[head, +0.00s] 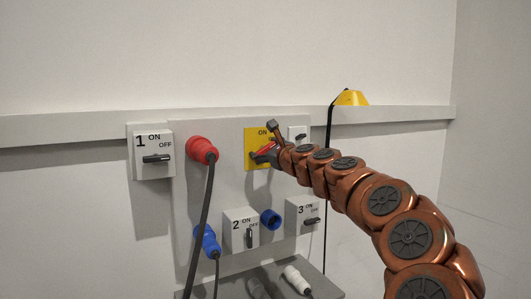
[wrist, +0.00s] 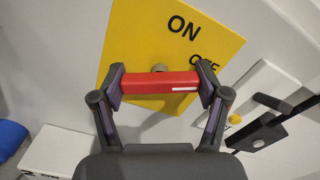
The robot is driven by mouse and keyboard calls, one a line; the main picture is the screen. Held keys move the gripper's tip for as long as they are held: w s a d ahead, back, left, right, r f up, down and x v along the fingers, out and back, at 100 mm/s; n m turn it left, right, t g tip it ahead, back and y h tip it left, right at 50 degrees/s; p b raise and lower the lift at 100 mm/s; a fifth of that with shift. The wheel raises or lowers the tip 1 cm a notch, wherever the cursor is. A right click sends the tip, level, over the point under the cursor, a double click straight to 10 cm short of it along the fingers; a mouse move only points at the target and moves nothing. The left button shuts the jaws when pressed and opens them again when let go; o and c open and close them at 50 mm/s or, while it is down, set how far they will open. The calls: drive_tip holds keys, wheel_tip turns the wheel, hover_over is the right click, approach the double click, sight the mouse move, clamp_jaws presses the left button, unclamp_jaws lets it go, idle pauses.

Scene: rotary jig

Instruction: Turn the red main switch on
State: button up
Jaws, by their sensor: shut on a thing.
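The red main switch handle (wrist: 158,83) sits on a yellow plate (wrist: 135,45) marked ON and OFF. In the wrist view its end with a white mark points right, just below the OFF label. My gripper (wrist: 161,82) is shut on the red handle, one finger at each end. In the head view the yellow plate (head: 252,135) is on the upright panel, ON at its top. There my gripper (head: 266,154) is at the plate's lower middle and hides part of the plate, the OFF label and most of the handle.
A white switch box (head: 298,135) with a black lever is close right of the plate. Switch boxes 1 (head: 154,170), 2 (head: 236,232) and 3 (head: 303,212) surround it. A red plug (head: 201,149) with a hanging cable is to the left. A yellow object (head: 350,98) is on the ledge.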

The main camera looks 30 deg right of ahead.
drive_tip(key=n+b, duration=0.1)
drive_tip(key=n, duration=0.2)
drive_tip(key=n+b, duration=0.2)
drive_tip(key=n, duration=0.1)
drive_tip(key=shift+f+n, duration=0.2)
drive_tip(key=shift+n, duration=0.1)
drive_tip(key=n+b, duration=0.3)
drive_tip(key=shift+r+n+b, duration=0.1)
drive_tip(key=shift+n+b, duration=0.85)
drive_tip(key=shift+n, duration=0.55)
drive_tip(key=o, duration=1.2)
drive_tip(key=shift+r, duration=0.1)
drive_tip(key=shift+s+a, duration=0.15)
drive_tip(key=shift+s, duration=1.85)
drive_tip(key=shift+s+a, duration=0.2)
drive_tip(key=shift+s, duration=1.75)
drive_tip(key=shift+s+a, duration=0.15)
drive_tip(key=shift+s, duration=1.85)
